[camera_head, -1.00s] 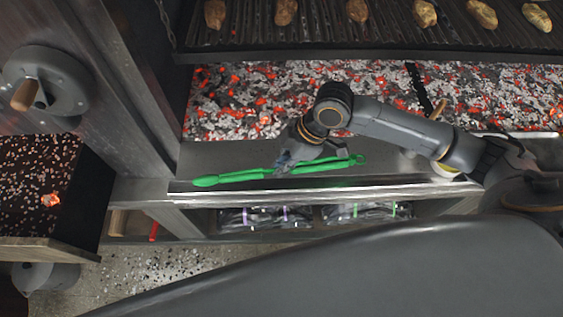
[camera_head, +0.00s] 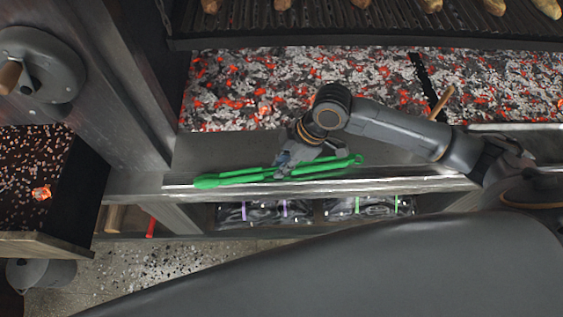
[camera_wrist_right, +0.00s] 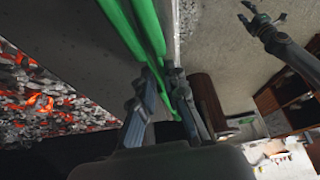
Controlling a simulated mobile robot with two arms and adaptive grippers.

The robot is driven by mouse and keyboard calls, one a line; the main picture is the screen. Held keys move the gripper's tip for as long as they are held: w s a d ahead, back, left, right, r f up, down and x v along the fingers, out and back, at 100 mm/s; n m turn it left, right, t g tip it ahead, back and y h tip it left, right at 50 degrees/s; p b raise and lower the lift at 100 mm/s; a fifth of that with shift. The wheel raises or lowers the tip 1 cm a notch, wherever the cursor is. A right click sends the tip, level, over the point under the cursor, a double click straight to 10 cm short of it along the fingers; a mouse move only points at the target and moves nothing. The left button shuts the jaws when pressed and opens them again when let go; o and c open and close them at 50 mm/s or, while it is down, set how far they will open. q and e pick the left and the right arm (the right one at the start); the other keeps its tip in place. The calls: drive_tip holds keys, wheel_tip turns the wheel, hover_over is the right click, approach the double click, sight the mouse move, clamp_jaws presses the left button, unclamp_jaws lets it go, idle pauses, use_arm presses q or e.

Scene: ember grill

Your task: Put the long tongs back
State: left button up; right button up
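The long green tongs (camera_head: 235,178) lie roughly level across the front of the steel ledge in the head view, their left end over the ledge's front edge. My right gripper (camera_head: 284,170) is on the middle of them. In the right wrist view its fingers (camera_wrist_right: 163,88) close from both sides on the green tongs (camera_wrist_right: 145,35), with the arms running up and away. The fingers hide part of the grip. My left gripper is out of the head view; in the right wrist view it shows at upper right (camera_wrist_right: 262,18), fingers spread and empty.
A bed of glowing embers (camera_head: 290,88) lies behind the steel ledge (camera_head: 205,150), with a grill grate (camera_head: 300,25) bearing several potatoes beyond it. Wrapped dark bundles (camera_head: 250,212) sit in a shelf below the ledge. An ember-filled drawer (camera_head: 50,243) stands at left.

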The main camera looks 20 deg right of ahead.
drive_tip(key=o, duration=1.4)
drive_tip(key=shift+c, duration=0.2)
drive_tip(key=shift+o, duration=0.2)
drive_tip(key=o, duration=0.4)
drive_tip(key=shift+c, duration=0.2)
drive_tip(key=p+v, duration=0.8)
drive_tip(key=v, duration=0.1)
drive_tip(key=shift+p, duration=0.35)
